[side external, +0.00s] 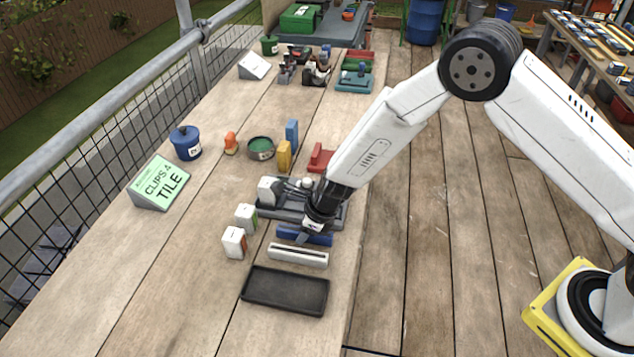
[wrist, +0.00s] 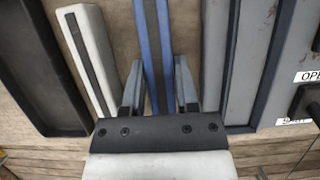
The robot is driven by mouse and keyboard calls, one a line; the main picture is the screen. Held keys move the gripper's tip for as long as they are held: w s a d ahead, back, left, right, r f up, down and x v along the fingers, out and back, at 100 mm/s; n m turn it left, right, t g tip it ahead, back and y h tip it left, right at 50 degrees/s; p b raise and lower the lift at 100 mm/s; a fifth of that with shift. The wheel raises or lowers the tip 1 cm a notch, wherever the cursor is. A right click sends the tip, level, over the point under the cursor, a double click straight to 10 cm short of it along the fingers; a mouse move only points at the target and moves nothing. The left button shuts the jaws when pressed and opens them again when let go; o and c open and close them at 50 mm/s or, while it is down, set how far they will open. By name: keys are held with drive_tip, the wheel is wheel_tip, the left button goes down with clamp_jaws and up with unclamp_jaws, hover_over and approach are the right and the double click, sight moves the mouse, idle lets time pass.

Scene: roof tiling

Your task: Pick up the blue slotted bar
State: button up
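The blue slotted bar (side external: 291,234) lies on the wooden bench, between the white slotted bar (side external: 299,255) and a grey tool fixture (side external: 268,212). In the wrist view the blue bar (wrist: 148,40) runs lengthwise with a dark slot along its middle. My gripper (side external: 304,236) is down at the blue bar. In the wrist view my gripper (wrist: 159,80) is open, with one finger on each side of the bar and a gap visible on both sides. The white bar (wrist: 88,55) lies to the left in the wrist view.
A black tray (side external: 285,290) lies in front of the white bar. Two small white blocks (side external: 235,242) stand to the left. A green sign (side external: 160,183), blue pot (side external: 186,142) and several small items stand further back. The bench's left front is clear.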

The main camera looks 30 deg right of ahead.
clamp_jaws()
drive_tip(key=shift+r, duration=0.2)
drive_tip(key=shift+r, duration=1.1)
drive_tip(key=s+d+r, duration=0.2)
drive_tip(key=s+r, duration=0.3)
drive_tip(key=s, duration=0.1)
drive_tip(key=s+d+r, duration=0.2)
drive_tip(key=s+r, duration=0.3)
drive_tip(key=s, duration=0.2)
drive_tip(key=shift+s+d+r, duration=0.15)
drive_tip(key=shift+d+r, duration=0.05)
drive_tip(key=shift+d, duration=0.15)
